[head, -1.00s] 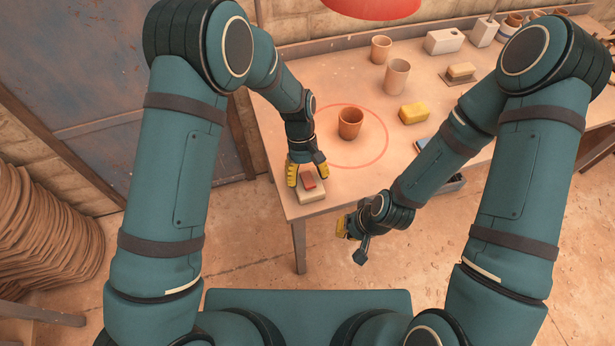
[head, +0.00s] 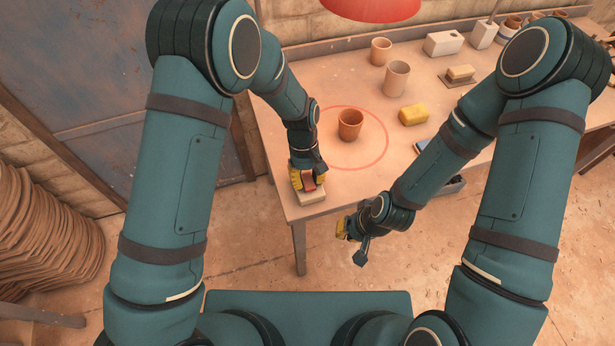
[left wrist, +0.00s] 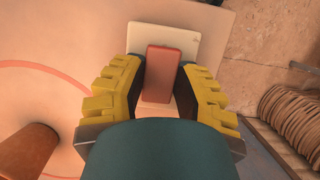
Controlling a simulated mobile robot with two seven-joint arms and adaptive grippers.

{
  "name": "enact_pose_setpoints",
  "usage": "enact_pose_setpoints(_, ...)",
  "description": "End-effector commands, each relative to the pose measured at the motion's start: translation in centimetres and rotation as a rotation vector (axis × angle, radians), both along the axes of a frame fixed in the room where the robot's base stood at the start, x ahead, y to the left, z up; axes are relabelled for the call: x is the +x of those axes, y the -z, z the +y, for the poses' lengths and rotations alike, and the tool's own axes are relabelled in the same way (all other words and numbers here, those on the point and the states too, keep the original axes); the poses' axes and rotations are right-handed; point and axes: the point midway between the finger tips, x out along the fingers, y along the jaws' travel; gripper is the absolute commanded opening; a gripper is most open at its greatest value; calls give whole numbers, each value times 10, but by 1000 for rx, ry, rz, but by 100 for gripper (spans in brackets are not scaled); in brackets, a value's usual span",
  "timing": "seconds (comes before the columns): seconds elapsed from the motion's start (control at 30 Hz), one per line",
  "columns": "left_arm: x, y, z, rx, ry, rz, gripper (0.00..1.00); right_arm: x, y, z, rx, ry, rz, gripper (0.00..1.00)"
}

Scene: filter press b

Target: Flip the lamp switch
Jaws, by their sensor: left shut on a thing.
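The lamp switch is a cream base (head: 312,197) with a red rocker (head: 309,183) on top, near the table's front left corner. My left gripper (head: 308,178) is lowered over it, with its yellow fingers on both sides of the rocker. In the left wrist view the red rocker (left wrist: 163,75) sits between the left gripper's fingers (left wrist: 158,92) and the cream base (left wrist: 178,42) shows beyond. The left gripper is shut on the rocker. A red lamp shade (head: 370,8) hangs at the top edge.
A terracotta cup (head: 350,124) stands inside a red circle on the table (head: 278,125), right of my left gripper. A yellow sponge (head: 413,114) and more cups lie farther right and back. Stacked sheets (head: 45,235) stand on the floor at left.

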Motion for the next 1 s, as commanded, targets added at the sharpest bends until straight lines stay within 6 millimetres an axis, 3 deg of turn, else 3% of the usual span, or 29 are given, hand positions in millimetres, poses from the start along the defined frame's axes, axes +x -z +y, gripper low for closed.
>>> enact_pose_setpoints(0.3, -5, 1, -1, 73, 4, -213, 0, 0, -1, 0, 0, 0, 1, 0)
enact_pose_setpoints(0.73, -5, 2, 0, 81, 1, -245, 0, 0, -1, 0, 0, 0, 1, 0)
enact_pose_setpoints(0.77, -5, 2, 0, 81, 1, -245, 44, 0, -1, 0, 0, 0, 1, 0)
enact_pose_setpoints(0.8, -5, 1, -1, 81, 1, -245, 58, 0, -1, 0, 0, 0, 1, 0)
enact_pose_setpoints(0.83, -5, 1, 0, 81, 1, -245, 62, 0, -1, 0, 0, 0, 1, 0)
enact_pose_setpoints(1.0, -4, 1, -1, 80, 1, -245, 62, 0, -1, 0, 0, 0, 1, 0)
